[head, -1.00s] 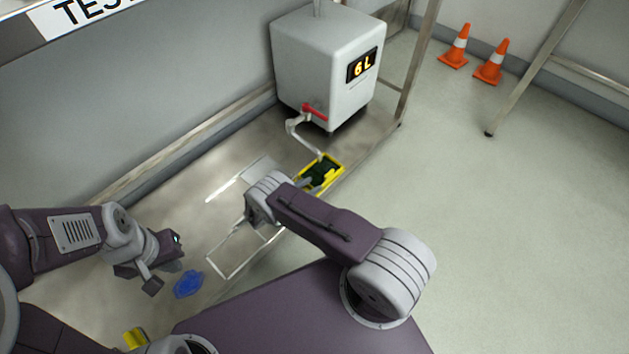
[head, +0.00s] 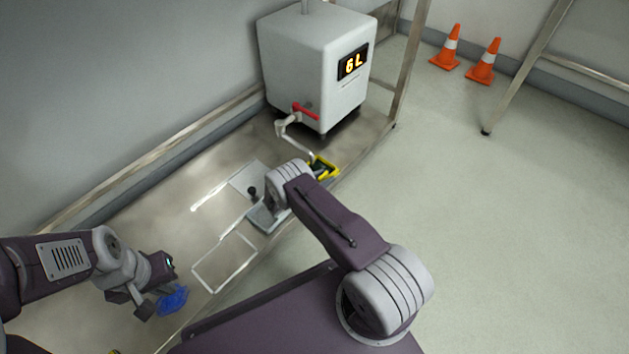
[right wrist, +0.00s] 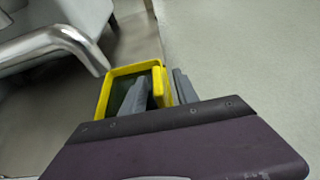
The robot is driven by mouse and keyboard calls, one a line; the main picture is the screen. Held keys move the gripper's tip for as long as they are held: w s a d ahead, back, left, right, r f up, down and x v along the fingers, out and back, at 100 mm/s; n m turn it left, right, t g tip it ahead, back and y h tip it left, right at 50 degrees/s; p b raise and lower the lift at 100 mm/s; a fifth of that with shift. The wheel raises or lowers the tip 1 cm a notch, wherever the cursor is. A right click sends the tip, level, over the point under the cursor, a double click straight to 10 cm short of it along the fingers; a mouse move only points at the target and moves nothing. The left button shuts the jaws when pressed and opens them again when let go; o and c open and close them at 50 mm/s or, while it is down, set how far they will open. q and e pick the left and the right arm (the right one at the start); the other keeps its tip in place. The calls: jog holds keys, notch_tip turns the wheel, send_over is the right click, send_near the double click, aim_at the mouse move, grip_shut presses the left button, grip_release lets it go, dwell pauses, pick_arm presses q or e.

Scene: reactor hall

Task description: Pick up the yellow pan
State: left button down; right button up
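The yellow pan (head: 325,167) is a small rectangular tray with a dark inside, on the metal bench below the tap of the white tank. It also shows in the right wrist view (right wrist: 120,73). My right gripper (right wrist: 162,82) straddles the pan's near right wall, one grey finger inside the pan and one outside. The fingers stand slightly wider than the wall. In the head view my right wrist hides these fingers and part of the pan. My left gripper (head: 158,296) looks open, low over the bench by a blue object (head: 174,299).
The white tank (head: 318,70) with a "6 L" display and red tap handle (head: 306,112) stands behind the pan. Its spout (head: 297,140) hangs close to the pan. A plate with a black knob (head: 253,191) and a wire frame (head: 224,262) are on the bench. Two orange cones (head: 482,62) stand on the floor.

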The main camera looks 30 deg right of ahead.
grip_shut()
jog(key=shift+r, duration=0.1)
dwell(1.2)
